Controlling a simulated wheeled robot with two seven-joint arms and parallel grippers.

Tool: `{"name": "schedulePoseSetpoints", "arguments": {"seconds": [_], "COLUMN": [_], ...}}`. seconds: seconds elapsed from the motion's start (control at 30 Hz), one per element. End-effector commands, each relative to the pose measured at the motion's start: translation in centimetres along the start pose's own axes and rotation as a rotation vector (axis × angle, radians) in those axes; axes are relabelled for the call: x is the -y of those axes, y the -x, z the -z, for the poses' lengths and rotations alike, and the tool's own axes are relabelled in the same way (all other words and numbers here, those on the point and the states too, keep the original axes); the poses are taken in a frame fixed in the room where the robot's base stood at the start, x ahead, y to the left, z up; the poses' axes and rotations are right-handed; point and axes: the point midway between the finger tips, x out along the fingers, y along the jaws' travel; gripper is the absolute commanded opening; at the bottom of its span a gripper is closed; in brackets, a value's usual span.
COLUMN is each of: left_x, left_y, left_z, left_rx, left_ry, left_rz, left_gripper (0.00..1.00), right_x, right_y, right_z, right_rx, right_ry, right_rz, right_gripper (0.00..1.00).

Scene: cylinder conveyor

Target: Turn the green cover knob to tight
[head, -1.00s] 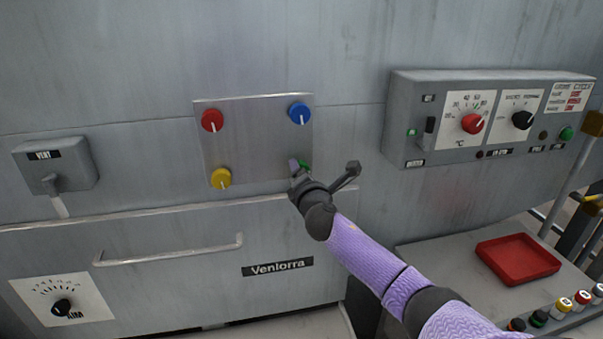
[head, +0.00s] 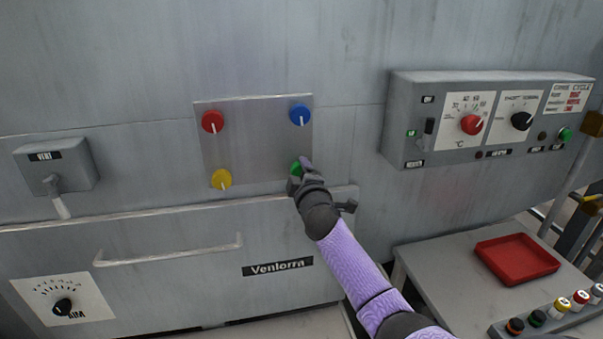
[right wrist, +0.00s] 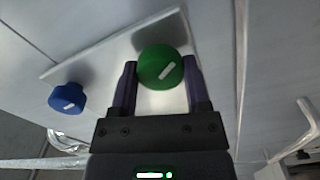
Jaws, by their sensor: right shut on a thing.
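The green cover knob (head: 295,168) is at the lower right corner of the square metal cover plate (head: 255,140). In the head view my right gripper (head: 301,171) is at this knob and hides part of it. In the right wrist view the round green knob (right wrist: 161,67), with a white pointer line, lies between the two purple fingers of my right gripper (right wrist: 161,82), which is shut on it. The knob sits on the plate. My left gripper is not in view.
The plate also carries a red knob (head: 212,121), a blue knob (head: 299,114) and a yellow knob (head: 221,179). A control box (head: 490,120) is mounted on the wall to the right. A bar handle (head: 168,250) is below left. A red tray (head: 517,259) rests on the bench.

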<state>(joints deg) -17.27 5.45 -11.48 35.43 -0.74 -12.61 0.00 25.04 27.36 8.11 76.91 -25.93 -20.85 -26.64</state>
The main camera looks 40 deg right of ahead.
Motion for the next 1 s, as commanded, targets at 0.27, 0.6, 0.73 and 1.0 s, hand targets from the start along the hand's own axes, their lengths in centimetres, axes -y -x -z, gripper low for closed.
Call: {"name": "schedulePoseSetpoints", "arguments": {"seconds": [0.27,0.6,0.73,1.0], "left_x": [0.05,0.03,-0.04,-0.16], "left_y": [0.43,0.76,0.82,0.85], "left_z": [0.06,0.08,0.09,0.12], "left_rx": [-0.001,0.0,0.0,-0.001], "left_ry": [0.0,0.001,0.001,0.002], "left_rz": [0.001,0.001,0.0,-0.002], "left_gripper": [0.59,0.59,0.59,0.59], "right_x": [0.1,0.16,0.19,0.24], "right_y": [0.01,0.02,0.02,0.02], "right_z": [-0.01,-0.03,-0.05,-0.07], "right_rx": [0.002,0.003,0.003,0.004], "right_ry": [-0.228,-0.407,-0.442,-0.469], "right_rz": [0.003,0.003,0.004,0.004], "right_gripper": [0.01,0.01,0.01,0.01]}}
